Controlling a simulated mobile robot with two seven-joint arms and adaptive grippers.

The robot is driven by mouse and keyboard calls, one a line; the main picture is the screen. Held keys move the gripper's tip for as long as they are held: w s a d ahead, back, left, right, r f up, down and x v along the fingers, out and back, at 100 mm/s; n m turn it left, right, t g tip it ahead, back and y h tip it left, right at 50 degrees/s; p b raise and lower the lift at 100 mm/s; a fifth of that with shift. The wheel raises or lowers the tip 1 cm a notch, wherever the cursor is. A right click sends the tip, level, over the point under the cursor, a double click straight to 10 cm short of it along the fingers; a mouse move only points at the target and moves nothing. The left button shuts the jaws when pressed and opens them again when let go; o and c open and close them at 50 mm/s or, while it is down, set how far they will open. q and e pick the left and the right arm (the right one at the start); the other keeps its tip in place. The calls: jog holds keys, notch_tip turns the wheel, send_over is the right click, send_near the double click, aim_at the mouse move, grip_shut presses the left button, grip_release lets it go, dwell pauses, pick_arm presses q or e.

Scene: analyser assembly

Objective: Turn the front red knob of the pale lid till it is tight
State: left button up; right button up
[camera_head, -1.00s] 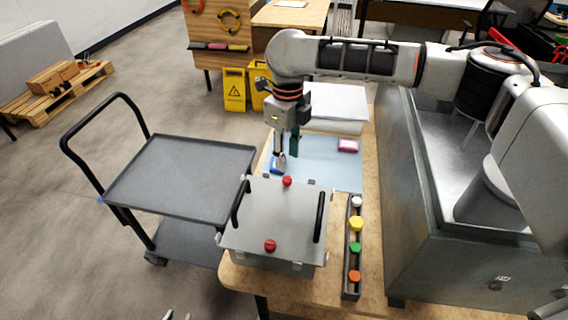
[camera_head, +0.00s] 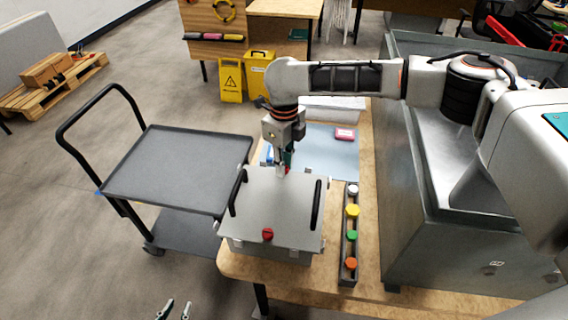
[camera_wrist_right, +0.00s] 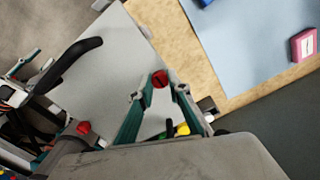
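The pale lid (camera_head: 277,203) lies on a grey box (camera_head: 268,252) at the bench's front-left corner. It has black handles at both sides and two red knobs. The near red knob (camera_head: 267,234) is uncovered; it also shows in the right wrist view (camera_wrist_right: 84,127). The far red knob (camera_wrist_right: 160,78), on the mat side, is mostly hidden by my right gripper in the head view. My right gripper (camera_head: 284,170) points down there, its fingers apart with this knob between or just beyond the tips; contact is unclear. My left gripper (camera_head: 175,311) is open and empty at the bottom edge.
A rack (camera_head: 349,238) with white, yellow, green and orange knobs stands right of the box. A blue mat (camera_head: 322,150) with a pink block (camera_head: 345,134) lies behind. A grey cart (camera_head: 175,172) stands left and a metal cabinet (camera_head: 400,190) right.

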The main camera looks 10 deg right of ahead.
grip_shut()
